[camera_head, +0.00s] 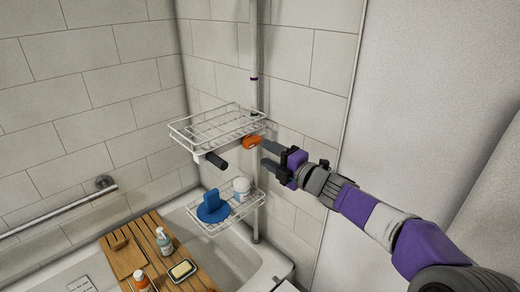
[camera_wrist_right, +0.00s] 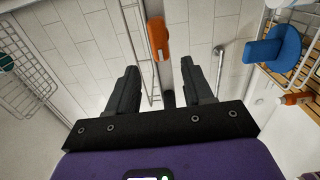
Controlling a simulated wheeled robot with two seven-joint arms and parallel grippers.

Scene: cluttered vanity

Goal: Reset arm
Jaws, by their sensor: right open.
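My right gripper (camera_head: 263,152) reaches in from the right beside the upper wire rack (camera_head: 232,118). Its two dark fingers are apart. In the right wrist view the gripper (camera_wrist_right: 161,70) shows a gap between its fingers with nothing clasped. An orange item (camera_head: 252,142) is at the rack's right side, close to the upper fingertip; whether they touch I cannot tell. It also shows in the wrist view (camera_wrist_right: 157,38), just beyond the fingertips. My left gripper is not in view.
A dark cylinder (camera_head: 217,160) sticks out under the upper rack. The lower rack (camera_head: 237,218) holds a blue object (camera_head: 212,208) and a white jar (camera_head: 241,187). A vertical pole (camera_head: 254,100) stands behind. A wooden bath tray (camera_head: 190,262) with bottles lies across the tub; a grab bar (camera_head: 60,214) is at left.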

